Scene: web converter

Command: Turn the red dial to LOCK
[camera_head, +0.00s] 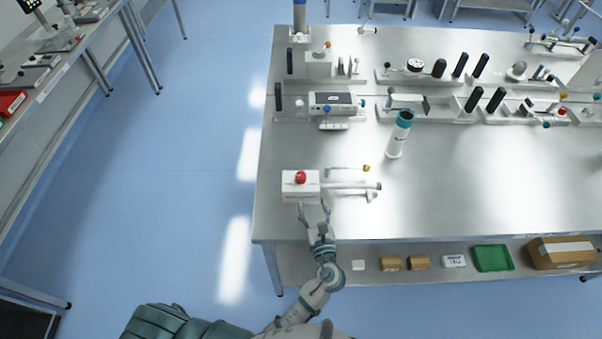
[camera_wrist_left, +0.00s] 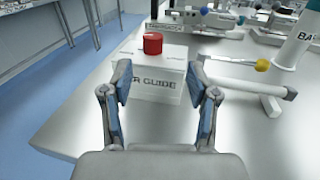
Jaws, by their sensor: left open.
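The red dial (camera_head: 300,177) sits on top of a white box (camera_head: 291,191) near the left front of the steel table. In the left wrist view the dial (camera_wrist_left: 153,43) is a short red cylinder, and the box (camera_wrist_left: 165,80) carries lettering ending in "GUIDE". My left gripper (camera_head: 313,205) is at the near side of the box. In the wrist view its fingers (camera_wrist_left: 163,80) are spread, with the box front beyond and between them. The dial stands above and beyond the fingertips, untouched. No LOCK mark is readable. My right gripper is not in view.
The steel table (camera_head: 450,200) has free room at its front right. A white stand with a yellow-knobbed rod (camera_head: 366,168) lies right of the box. A white cylinder with a teal top (camera_head: 400,135) stands farther right. Several machine modules line the back.

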